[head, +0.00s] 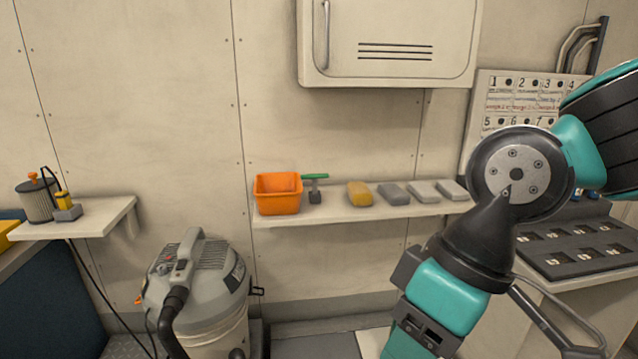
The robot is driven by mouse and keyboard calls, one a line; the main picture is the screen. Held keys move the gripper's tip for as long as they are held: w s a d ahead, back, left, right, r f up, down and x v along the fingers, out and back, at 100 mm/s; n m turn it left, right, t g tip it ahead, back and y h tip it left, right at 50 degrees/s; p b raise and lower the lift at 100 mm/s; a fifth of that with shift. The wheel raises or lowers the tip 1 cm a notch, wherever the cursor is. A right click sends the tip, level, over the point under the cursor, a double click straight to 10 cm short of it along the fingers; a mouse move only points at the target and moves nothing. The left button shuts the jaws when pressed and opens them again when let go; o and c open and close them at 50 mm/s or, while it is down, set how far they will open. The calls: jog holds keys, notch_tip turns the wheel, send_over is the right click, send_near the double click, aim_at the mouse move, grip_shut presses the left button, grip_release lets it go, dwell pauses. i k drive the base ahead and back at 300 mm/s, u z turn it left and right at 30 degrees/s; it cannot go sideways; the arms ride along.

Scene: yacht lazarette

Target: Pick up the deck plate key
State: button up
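The deck plate key appears to be the small T-shaped tool with a green crossbar handle and a dark grey lower part (315,187). In the head view it stands upright on the wall shelf (345,215), just right of an orange bin (278,193). Whether its foot sits in a holder is too small to tell. My teal and black arm fills the right side of the view, to the right of the key and apart from it. My gripper's fingers are not visible.
A yellow sponge (359,194) and several grey blocks (394,193) line the shelf right of the key. A wall cabinet (390,42) hangs above. A grey vacuum (198,290) stands below left. A small side shelf (105,214) is at left. A numbered board (525,100) is behind my arm.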

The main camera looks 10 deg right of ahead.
aim_at(314, 177)
jog(key=u, duration=0.55)
jog(key=i, duration=0.85)
jog(key=z, duration=0.2)
